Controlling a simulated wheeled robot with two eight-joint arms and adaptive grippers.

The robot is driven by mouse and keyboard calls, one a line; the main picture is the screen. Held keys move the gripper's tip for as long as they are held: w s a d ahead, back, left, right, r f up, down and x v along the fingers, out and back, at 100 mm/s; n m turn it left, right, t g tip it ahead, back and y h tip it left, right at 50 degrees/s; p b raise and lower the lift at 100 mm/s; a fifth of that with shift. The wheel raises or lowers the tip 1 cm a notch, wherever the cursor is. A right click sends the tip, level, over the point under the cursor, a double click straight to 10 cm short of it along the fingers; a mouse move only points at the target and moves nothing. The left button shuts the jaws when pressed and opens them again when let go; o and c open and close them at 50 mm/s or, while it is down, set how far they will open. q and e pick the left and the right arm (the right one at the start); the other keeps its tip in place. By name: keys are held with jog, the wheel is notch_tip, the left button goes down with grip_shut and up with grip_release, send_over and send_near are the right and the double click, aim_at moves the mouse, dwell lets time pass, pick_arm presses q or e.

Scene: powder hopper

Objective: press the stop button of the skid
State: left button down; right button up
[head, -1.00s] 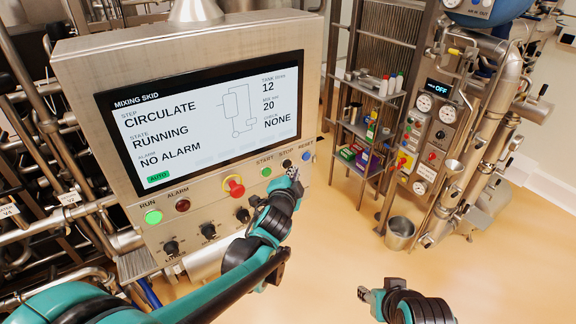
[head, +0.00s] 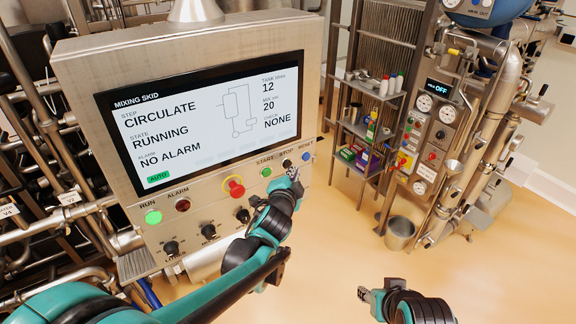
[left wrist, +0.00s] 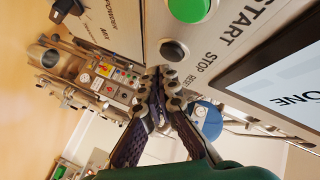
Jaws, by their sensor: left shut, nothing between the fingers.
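The stop button (head: 287,164) is a small black round button under the STOP label on the skid's control panel (head: 222,168). In the left wrist view the black stop button (left wrist: 173,50) shows just beyond my fingertips. My left gripper (head: 293,174) is shut and empty, just in front of and below the button in the head view. Its fingers also show in the left wrist view (left wrist: 163,80), tips together. I cannot tell whether the tips touch the panel. The screen (head: 212,115) reads CIRCULATE, RUNNING, NO ALARM. My right gripper (head: 365,293) hangs low, far from the panel; its finger state is unclear.
The green start button (head: 266,172) is left of stop, and the blue reset button (head: 307,157) is right. A red emergency knob (head: 234,187) and black selector knobs sit nearby. A shelf rack (head: 365,130) and a bucket (head: 400,233) stand right. The floor between is clear.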

pick_arm(q)
jog(key=shift+w+a, duration=0.1)
jog(key=shift+w, duration=0.05)
jog(key=shift+w+a, duration=0.2)
jog(key=shift+w+a+b, duration=0.2)
jog(key=shift+w+b, duration=0.1)
dwell(0.8)
jog(key=shift+s+d, duration=0.45)
jog(key=shift+s, duration=0.2)
dwell(0.3)
jog(key=s+d, duration=0.1)
jog(key=s, duration=0.1)
jog(key=s+d, duration=0.2)
dwell(0.4)
dwell(0.5)
